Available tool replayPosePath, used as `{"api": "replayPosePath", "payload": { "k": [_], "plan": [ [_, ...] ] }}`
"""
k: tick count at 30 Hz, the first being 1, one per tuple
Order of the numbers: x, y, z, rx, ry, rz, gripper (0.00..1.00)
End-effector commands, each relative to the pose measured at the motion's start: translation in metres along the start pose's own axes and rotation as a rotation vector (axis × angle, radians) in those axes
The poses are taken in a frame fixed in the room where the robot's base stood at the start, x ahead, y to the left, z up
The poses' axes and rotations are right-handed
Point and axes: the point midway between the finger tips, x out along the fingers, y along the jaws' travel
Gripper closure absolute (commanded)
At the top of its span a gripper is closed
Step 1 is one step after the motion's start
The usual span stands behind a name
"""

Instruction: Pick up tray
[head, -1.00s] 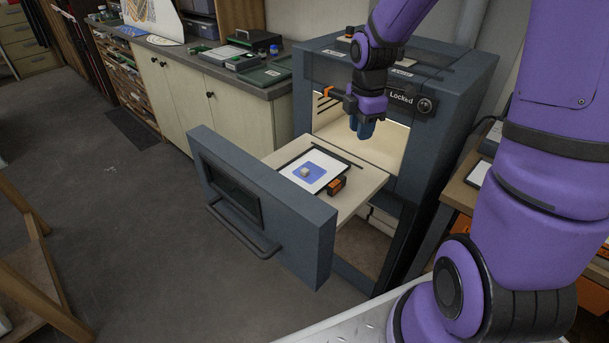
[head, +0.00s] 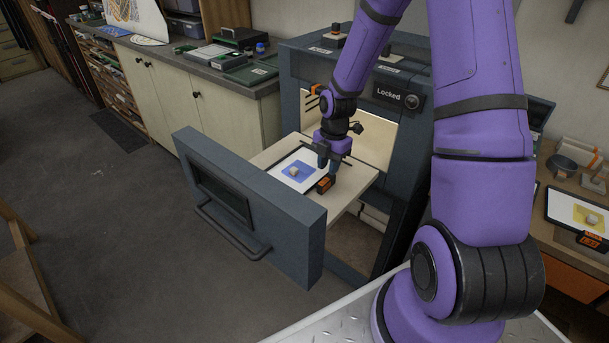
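The tray (head: 281,181) is white with a dark rim and lies flat on the pulled-out shelf of the kiln. A blue square (head: 299,170) with a small beige piece (head: 294,171) on it lies on the tray. An orange and black handle (head: 325,184) sits at the tray's right edge. My gripper (head: 328,166) points down just above this handle, its fingers apart and empty. Whether a finger touches the handle is too small to tell.
The kiln drawer front (head: 250,205) stands in front of the shelf. The kiln housing (head: 415,135), marked "Locked", is behind. A second tray with a yellow square (head: 592,217) lies on the right-hand bench. A cabinet with a worktop (head: 200,60) is at left.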

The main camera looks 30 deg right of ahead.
Motion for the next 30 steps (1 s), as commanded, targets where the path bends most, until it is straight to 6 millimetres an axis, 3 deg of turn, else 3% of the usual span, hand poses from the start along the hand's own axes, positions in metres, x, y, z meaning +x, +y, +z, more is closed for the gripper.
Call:
{"api": "replayPosePath", "payload": {
  "k": [12, 22, 23, 26, 30],
  "plan": [
    [0.046, -0.002, -0.001, -0.001, 0.001, -0.002, 0.72],
    [0.053, -0.001, -0.001, 0.000, -0.001, 0.000, 0.72],
    [0.053, -0.001, -0.001, 0.000, -0.001, 0.000, 0.75],
    [0.053, -0.001, -0.001, 0.000, -0.001, 0.000, 0.98],
    [0.052, -0.001, -0.001, 0.000, -0.001, 0.001, 1.00]
  ]
}}
